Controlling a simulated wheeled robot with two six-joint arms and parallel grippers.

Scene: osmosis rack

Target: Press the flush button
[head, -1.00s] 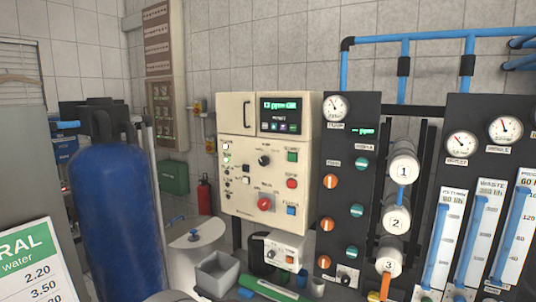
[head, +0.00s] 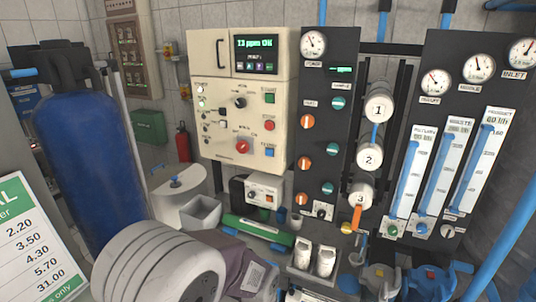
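The cream control panel (head: 205,120) stands in the middle of the head view, with a lit green display (head: 257,43) reading about 13 ppm OK. A black knob and a larger red knob (head: 243,146) sit to the left of these buttons. Neither gripper shows in the head view.
A large pale ribbed round object (head: 160,265) and a dark bag fill the lower foreground. A blue tank (head: 88,150) stands left. A gauge panel with numbered white cylinders (head: 370,156) stands right. A grey bin (head: 201,212) and small control box (head: 263,190) sit below the panel.

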